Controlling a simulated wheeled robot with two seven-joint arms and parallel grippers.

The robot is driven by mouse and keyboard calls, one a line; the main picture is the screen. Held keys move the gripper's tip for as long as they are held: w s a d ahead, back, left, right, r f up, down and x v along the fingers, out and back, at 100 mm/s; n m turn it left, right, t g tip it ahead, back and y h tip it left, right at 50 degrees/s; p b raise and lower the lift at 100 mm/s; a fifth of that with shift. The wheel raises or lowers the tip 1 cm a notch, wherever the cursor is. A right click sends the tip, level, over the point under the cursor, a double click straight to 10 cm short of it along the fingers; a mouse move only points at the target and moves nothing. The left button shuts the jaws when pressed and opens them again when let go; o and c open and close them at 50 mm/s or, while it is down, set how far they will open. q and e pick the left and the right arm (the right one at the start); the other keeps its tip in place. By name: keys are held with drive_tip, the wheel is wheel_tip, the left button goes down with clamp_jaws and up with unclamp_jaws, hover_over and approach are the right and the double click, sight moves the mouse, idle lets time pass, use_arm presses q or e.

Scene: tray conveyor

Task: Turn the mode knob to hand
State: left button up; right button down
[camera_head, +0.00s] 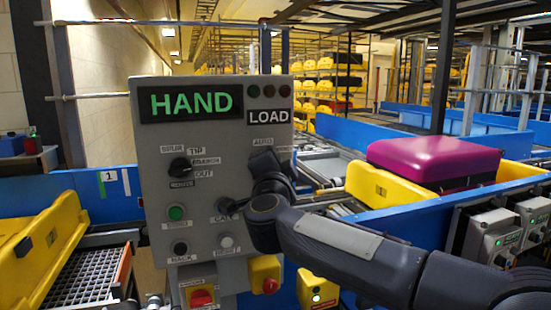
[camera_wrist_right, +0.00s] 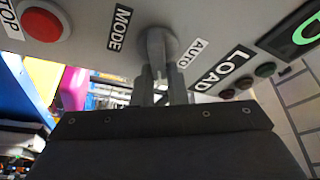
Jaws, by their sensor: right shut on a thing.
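The grey control panel (camera_head: 225,135) stands upright in the head view, its display (camera_head: 190,103) reading HAND in green. My right gripper (camera_wrist_right: 157,82) is shut on the mode knob. In the head view my right wrist (camera_head: 268,185) covers the knob, and the AUTO label shows just above it. Which label the knob points to is hidden by the fingers. My left gripper is not in view.
A black selector knob (camera_head: 180,165) is on the panel's left, with a green button (camera_head: 176,213) and a white button (camera_head: 226,241) below. A red button (camera_head: 270,286) on a yellow box is at the lower right. A magenta suitcase (camera_head: 433,160) lies on the conveyor to the right.

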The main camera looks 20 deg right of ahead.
drive_tip(key=shift+w+a+f, duration=0.1)
drive_tip(key=shift+a+f, duration=0.3)
drive_tip(key=c, duration=1.5)
unclamp_jaws()
drive_tip(key=shift+c, duration=0.2)
drive_tip(key=shift+o, duration=0.5)
drive_tip(key=shift+a+r, duration=0.1)
drive_tip(key=shift+d+r, duration=0.1)
drive_tip(key=shift+d, duration=0.1)
drive_tip(key=b+v, duration=0.1)
drive_tip(key=v, duration=0.6)
drive_tip(key=shift+s+b, duration=0.35)
drive_tip(key=shift+s, duration=0.05)
drive_tip(key=shift+a, duration=0.1)
